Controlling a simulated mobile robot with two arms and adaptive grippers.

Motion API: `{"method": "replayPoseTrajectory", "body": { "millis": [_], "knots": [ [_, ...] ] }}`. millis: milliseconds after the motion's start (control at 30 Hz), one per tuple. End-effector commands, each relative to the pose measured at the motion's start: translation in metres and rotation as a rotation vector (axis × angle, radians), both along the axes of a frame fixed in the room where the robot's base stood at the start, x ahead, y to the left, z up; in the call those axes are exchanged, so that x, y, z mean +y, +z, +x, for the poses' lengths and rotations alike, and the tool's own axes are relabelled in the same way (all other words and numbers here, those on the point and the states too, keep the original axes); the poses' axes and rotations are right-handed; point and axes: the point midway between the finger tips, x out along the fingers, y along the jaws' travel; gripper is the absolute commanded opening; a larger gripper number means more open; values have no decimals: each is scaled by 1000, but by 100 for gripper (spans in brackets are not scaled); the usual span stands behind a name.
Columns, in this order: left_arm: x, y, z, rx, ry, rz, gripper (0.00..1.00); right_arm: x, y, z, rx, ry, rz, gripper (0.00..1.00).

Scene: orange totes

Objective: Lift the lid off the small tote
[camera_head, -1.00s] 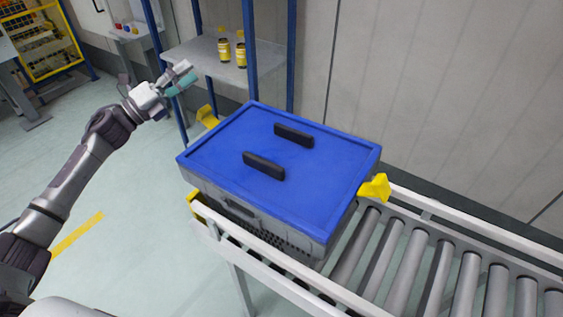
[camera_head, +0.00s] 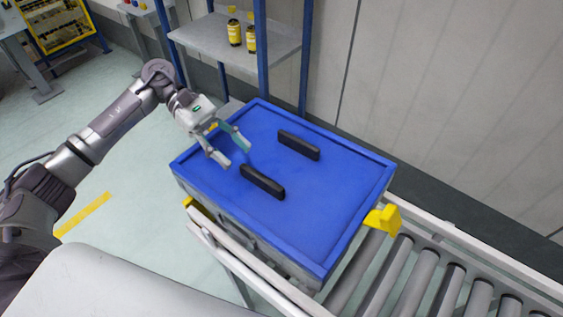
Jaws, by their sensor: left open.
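The blue lid (camera_head: 320,205) lies flat on the small grey tote (camera_head: 240,232), which stands on the end of a roller conveyor. Two black handles stand up from the lid: a nearer one (camera_head: 262,182) and a farther one (camera_head: 298,145). My left gripper (camera_head: 236,155) is open and empty over the lid's left part, pointing toward the handles. Its fingers are apart from both handles. My right gripper does not show. The tote's inside is hidden under the lid.
The roller conveyor (camera_head: 415,281) runs off to the lower right, with a yellow stop (camera_head: 383,219) beside the tote. A blue-posted shelf (camera_head: 215,36) with two bottles (camera_head: 234,30) stands behind. The wall is close behind the conveyor. Floor is free at left.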

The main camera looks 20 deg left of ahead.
Motion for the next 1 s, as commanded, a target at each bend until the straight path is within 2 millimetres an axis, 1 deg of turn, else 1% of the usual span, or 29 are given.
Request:
{"method": "replayPoseTrajectory", "body": {
  "millis": [33,100,233,333,467,600,867,967,1000],
  "knots": [
    [-7,-1,-3,3,-2,-1,46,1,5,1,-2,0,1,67],
    [-13,-4,-5,2,-1,0,46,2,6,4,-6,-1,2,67],
    [-19,-7,-7,2,0,-2,46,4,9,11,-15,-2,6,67],
    [-29,-10,-11,4,-1,-3,46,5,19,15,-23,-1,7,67],
    [-47,-18,-17,4,-1,-4,46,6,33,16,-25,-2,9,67],
    [-59,-26,-21,3,1,-2,46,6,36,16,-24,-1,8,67],
    [-62,-30,-22,2,3,-2,46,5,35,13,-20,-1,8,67],
    [-62,-30,-21,2,3,-2,31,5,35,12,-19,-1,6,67],
    [-62,-30,-21,2,3,-2,24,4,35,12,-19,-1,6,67]
  ]
}}
